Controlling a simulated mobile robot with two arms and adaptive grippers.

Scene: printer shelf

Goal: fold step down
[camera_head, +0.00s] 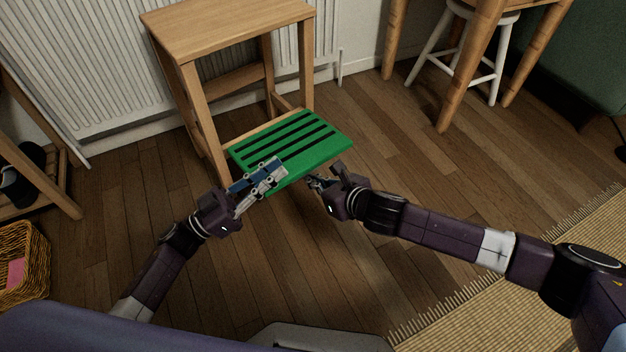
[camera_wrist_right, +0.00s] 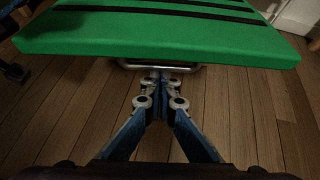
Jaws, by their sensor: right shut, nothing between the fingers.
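The wooden step stool (camera_head: 228,28) stands against the radiator. Its green slatted step (camera_head: 325,150) juts out low at the front and looks about level. In the right wrist view, the green step (camera_wrist_right: 150,38) spans the top, with a metal bar (camera_wrist_right: 190,68) under its front edge. My right gripper (camera_head: 312,181) is in front of the step's front edge. In the wrist view, its fingers (camera_wrist_right: 161,76) are together and empty, with the tips at or close to the bar. My left gripper (camera_head: 270,170) overlaps the step's left front corner; contact and finger gap are unclear.
The radiator (camera_head: 90,60) is behind the stool. A white stool (camera_head: 425,55) and wooden table legs (camera_head: 470,65) stand at back right. A wicker basket (camera_head: 22,265) and wooden rack (camera_head: 40,190) are at left. A rug (camera_head: 500,300) lies at lower right. Floor in front is clear.

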